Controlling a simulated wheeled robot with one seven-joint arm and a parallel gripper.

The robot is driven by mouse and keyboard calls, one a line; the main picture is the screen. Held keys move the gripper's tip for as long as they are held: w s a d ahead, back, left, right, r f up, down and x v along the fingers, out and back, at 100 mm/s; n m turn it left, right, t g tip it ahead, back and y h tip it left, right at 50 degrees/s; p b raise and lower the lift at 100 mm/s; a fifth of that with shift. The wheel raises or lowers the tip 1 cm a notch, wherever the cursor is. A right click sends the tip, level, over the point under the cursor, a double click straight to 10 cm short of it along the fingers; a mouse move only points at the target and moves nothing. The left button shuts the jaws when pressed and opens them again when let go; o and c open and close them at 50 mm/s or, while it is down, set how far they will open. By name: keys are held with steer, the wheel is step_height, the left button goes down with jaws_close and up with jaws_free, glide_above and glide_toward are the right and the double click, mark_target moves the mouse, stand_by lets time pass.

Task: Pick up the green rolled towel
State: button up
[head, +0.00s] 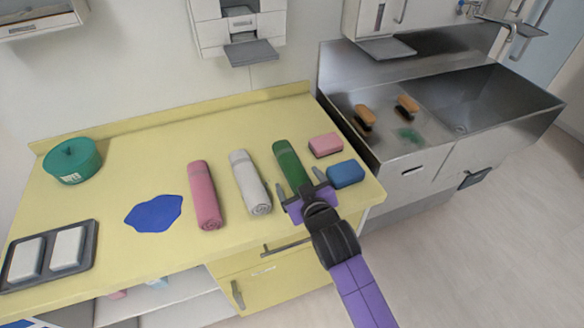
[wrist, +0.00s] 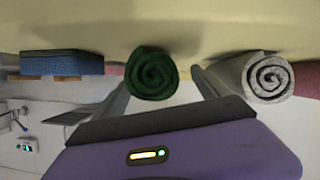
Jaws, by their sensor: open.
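The green rolled towel (head: 288,162) lies on the yellow counter, to the right of a white rolled towel (head: 249,182). My gripper (head: 297,188) is open at the near end of the green towel, with its fingers pointing toward it. In the wrist view, which is upside down, the green towel's spiral end (wrist: 152,74) shows between the two finger tips (wrist: 160,84). The white towel's end (wrist: 268,78) is beside one finger. I cannot tell whether either finger touches a towel.
A pink rolled towel (head: 204,195) lies left of the white one. A blue sponge (head: 346,174) and a pink sponge (head: 325,145) sit close right of my gripper. A blue cloth (head: 154,213), a green tub (head: 73,161) and a dark tray (head: 88,256) are farther left. A steel sink (head: 485,105) is right.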

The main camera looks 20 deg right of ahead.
steer(key=shift+x, duration=0.95)
steer(key=c, duration=1.5)
steer(key=shift+r, duration=0.1)
